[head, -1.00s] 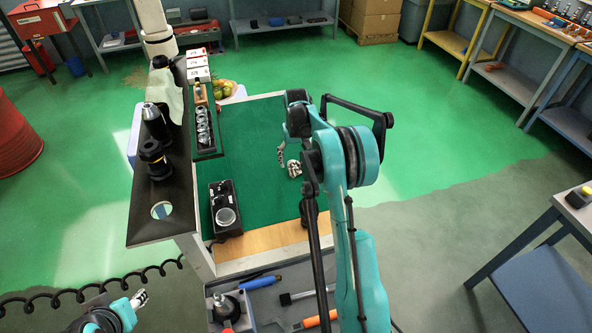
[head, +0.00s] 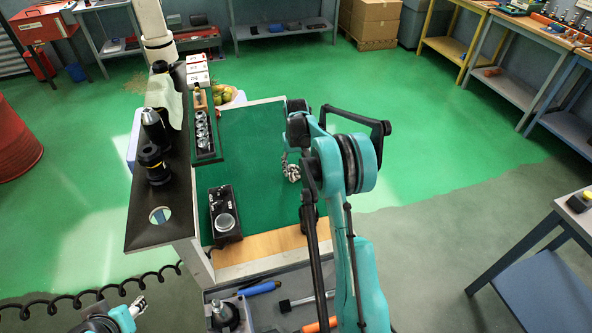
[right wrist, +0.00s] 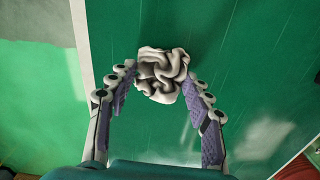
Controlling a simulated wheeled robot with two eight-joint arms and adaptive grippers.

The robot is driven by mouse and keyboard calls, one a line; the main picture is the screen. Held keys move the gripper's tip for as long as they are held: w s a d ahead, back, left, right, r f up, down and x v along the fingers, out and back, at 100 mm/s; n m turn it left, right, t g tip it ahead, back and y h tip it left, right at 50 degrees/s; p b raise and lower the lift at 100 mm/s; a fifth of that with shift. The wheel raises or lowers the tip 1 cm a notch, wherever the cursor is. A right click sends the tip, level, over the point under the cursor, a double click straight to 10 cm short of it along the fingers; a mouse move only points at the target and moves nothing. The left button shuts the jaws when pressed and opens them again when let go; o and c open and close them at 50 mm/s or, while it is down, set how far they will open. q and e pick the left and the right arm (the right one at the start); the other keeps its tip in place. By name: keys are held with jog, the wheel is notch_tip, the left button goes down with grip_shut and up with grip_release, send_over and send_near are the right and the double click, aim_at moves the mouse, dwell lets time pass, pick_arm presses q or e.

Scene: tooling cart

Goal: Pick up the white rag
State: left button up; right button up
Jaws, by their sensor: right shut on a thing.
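The white rag (right wrist: 162,70) is a crumpled bundle between the fingertips of my right gripper (right wrist: 158,80) in the right wrist view. The fingers touch it on both sides and are shut on it, over the green mat. In the head view the rag (head: 293,172) shows small beside my right arm, which hides much of that gripper. I cannot tell whether the rag still touches the mat. My left gripper (head: 138,305) is at the lower left of the head view, away from the cart; its fingers are too small to read.
The green mat (head: 250,150) is mostly clear. A black device with a round dial (head: 225,214) lies at its front left, and a tray of metal parts (head: 203,130) behind. A pale cloth (head: 164,95) hangs on the dark raised shelf (head: 160,228). An open drawer (head: 265,308) holds tools.

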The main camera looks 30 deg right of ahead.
aim_at(296, 170)
jog(key=shift+r, duration=0.5)
notch_tip(296, 170, up, 3)
jog(key=shift+f+p, duration=0.1)
jog(key=shift+p, duration=0.55)
jog(key=s+r+p, duration=0.1)
jog(key=s+r, duration=0.2)
jog(key=s, duration=0.3)
jog(key=s+a+r+p, duration=0.1)
jog(key=s+r, duration=0.3)
jog(key=s, duration=0.1)
jog(key=shift+s+a, duration=0.15)
jog(key=shift+s, duration=0.2)
jog(key=shift+o, duration=0.8)
jog(key=shift+c, duration=0.3)
